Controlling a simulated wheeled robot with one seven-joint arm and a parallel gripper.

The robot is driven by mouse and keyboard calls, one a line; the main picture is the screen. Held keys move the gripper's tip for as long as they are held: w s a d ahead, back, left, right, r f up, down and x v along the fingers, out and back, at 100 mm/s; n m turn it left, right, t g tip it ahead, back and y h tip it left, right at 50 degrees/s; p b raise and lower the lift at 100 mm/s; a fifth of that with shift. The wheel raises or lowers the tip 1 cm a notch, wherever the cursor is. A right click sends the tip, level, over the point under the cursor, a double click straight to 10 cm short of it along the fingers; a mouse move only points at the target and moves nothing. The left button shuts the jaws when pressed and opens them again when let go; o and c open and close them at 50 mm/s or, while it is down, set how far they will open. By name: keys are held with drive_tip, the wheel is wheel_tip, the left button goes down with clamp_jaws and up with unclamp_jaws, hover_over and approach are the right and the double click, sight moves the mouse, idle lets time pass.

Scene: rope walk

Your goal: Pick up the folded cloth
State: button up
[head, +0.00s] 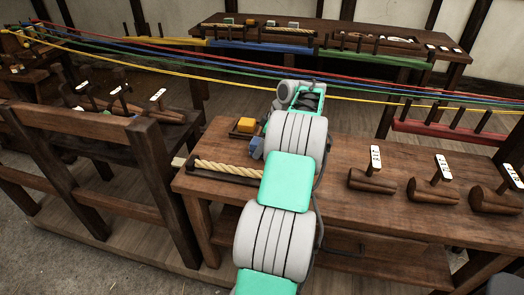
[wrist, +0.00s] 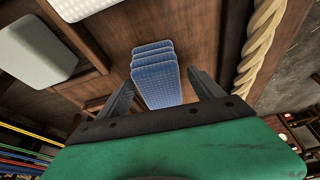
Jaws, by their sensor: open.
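The folded cloth (wrist: 155,75) is blue, with several stacked layers, and lies on the brown wooden bench in the wrist view. My gripper (wrist: 160,80) is open, with one dark finger on each side of the cloth in the picture. Gaps show between the cloth and both fingers, and I cannot tell how far down the fingertips reach. In the head view a small part of the blue cloth (head: 256,146) shows at the left of my arm, on the near bench. My arm hides the gripper there.
A thick twisted rope (wrist: 262,40) lies close to the right finger; it also shows in the head view (head: 228,171). A yellow block (head: 246,125) sits behind the cloth. Wooden tools with white tags (head: 371,180) stand at right. Coloured strands (head: 200,62) stretch across behind.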

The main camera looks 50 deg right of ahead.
drive_tip(key=shift+f, duration=0.1)
drive_tip(key=shift+c, duration=0.2)
drive_tip(key=shift+w, duration=0.1)
drive_tip(key=c, duration=1.5)
drive_tip(key=shift+o, duration=0.2)
drive_tip(key=shift+r, duration=0.3)
wheel_tip(320, 180, up, 2)
drive_tip(key=shift+r+p, duration=0.25)
drive_tip(key=shift+p, duration=0.2)
drive_tip(key=s+a+r+b, duration=0.1)
drive_tip(key=s+a+r, duration=0.5)
drive_tip(key=a+r, duration=0.4)
drive_tip(key=a, duration=0.2)
drive_tip(key=shift+a, duration=0.35)
